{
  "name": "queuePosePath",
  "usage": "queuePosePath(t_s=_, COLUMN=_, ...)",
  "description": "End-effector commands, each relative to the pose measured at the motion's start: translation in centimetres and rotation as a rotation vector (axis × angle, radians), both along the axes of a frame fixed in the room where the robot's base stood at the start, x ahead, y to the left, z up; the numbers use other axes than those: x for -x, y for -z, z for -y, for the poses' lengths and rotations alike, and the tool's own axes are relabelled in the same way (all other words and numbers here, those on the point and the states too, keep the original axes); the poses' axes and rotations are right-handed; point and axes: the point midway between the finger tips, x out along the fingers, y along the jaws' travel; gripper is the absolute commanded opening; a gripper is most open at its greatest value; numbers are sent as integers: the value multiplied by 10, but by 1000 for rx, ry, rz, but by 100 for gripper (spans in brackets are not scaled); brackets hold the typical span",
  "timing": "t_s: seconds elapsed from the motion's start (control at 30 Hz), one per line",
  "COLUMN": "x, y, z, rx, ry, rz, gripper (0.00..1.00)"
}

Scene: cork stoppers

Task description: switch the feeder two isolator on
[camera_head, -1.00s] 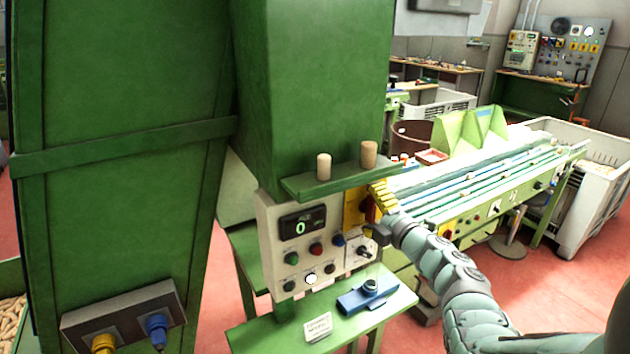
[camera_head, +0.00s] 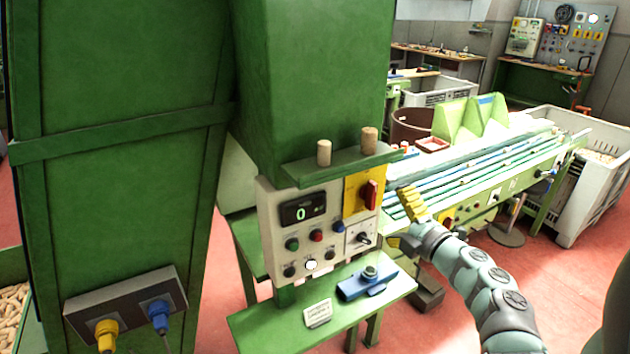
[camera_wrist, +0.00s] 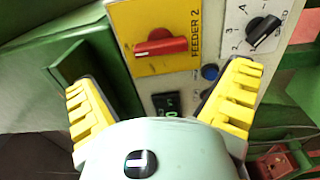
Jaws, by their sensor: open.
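The feeder two isolator is a red rotary handle (camera_head: 371,195) on a yellow plate (camera_head: 350,196) at the panel's upper right. The handle stands upright in the head view. In the wrist view the red handle (camera_wrist: 160,47) lies across the picture beside sideways "FEEDER 2" lettering. My gripper (camera_head: 401,218) is open and empty, to the right of the isolator and apart from it. In the wrist view my yellow fingers (camera_wrist: 165,88) are spread wide below the plate, with nothing between them touching the handle. No on or off marking is legible.
The grey panel (camera_head: 268,235) also carries a display reading 0, several buttons and a black speed selector (camera_head: 363,238). A green shelf (camera_head: 320,170) with two corks juts out above. A green ledge (camera_head: 250,325) holds a blue tool (camera_head: 368,284). A conveyor (camera_head: 480,170) stands behind my gripper.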

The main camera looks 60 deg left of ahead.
Motion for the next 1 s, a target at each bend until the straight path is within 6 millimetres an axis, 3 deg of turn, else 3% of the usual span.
queuePosePath(t_s=0.1, x=2, y=1, z=20, rx=2, ry=0, rz=0, gripper=100)
queuePosePath(t_s=0.3, x=3, y=0, z=39, rx=1, ry=-1, rz=0, gripper=100)
queuePosePath(t_s=1.0, x=6, y=-4, z=46, rx=-30, ry=-5, rz=-29, gripper=100)
